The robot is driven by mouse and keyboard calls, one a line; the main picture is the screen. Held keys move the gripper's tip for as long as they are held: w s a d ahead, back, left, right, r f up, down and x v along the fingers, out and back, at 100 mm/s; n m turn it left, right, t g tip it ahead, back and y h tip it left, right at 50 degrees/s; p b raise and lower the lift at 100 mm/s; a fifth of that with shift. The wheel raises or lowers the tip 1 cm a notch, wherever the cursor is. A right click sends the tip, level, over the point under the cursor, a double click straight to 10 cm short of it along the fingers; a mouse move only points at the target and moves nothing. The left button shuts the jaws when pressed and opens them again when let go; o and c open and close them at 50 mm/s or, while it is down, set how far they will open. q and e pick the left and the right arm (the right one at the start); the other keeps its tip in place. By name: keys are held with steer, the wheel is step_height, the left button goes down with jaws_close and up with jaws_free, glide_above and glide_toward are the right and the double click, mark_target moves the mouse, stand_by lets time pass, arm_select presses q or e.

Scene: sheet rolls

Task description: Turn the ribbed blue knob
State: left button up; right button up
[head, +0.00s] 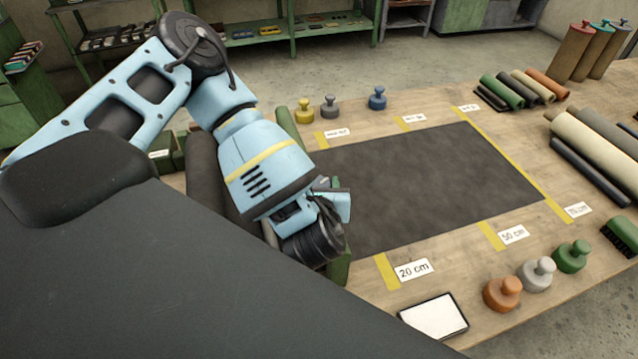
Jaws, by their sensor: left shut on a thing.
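My left gripper (312,222) reaches down from the left at the near end of the green roll stand (340,272). It is shut on a dark, ribbed, round knob (314,246). The knob looks nearly black here, and its blue colour and its turn angle cannot be made out. My gripper hides part of it. A dark sheet (430,185) lies flat on the bench to the right of the stand, between yellow tape marks. My right gripper is not in view.
Yellow, grey and blue knobbed weights (377,99) stand along the far side. Orange, grey and green weights (537,274) and a white-faced tablet (433,316) are on the near side. Loose rolls (597,150) and a brush (622,235) lie at the right.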

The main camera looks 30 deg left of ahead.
arm_select(q)
steer(key=m+h, duration=0.2)
steer(key=m+t+h, duration=0.1)
steer(key=shift+s+a+f+h, duration=0.15)
steer(key=shift+f+h, duration=0.1)
steer(key=shift+h, duration=0.15)
steer(key=shift+m+t+h, duration=0.3)
steer(key=shift+m+h, duration=0.4)
steer(key=shift+m, duration=0.1)
steer(key=shift+m+h, duration=0.3)
steer(key=o, duration=1)
steer(key=shift+w, duration=0.2)
steer(key=shift+r, duration=0.15)
